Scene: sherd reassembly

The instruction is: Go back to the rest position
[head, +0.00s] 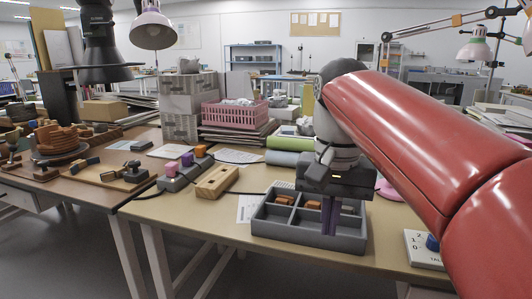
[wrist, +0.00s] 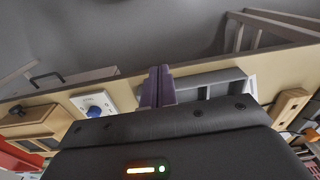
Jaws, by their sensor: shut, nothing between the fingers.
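My gripper (head: 330,230) is shut and empty, its purple fingers pointing down over the grey divided tray (head: 285,233) in the head view. In the wrist view the fingers of my gripper (wrist: 159,72) lie side by side, and the grey tray (wrist: 215,80) shows just right of them. Brown sherds (head: 284,200) lie in the back compartments of the tray. My gripper hides part of the tray. I cannot tell whether the fingertips touch it.
A wooden block with holes (head: 216,182) lies left of the tray. A white panel with a blue knob (head: 424,250) is at the right; it also shows in the wrist view (wrist: 94,103). A pink crate (head: 232,114) stands behind. A lamp (head: 153,30) hangs at upper left.

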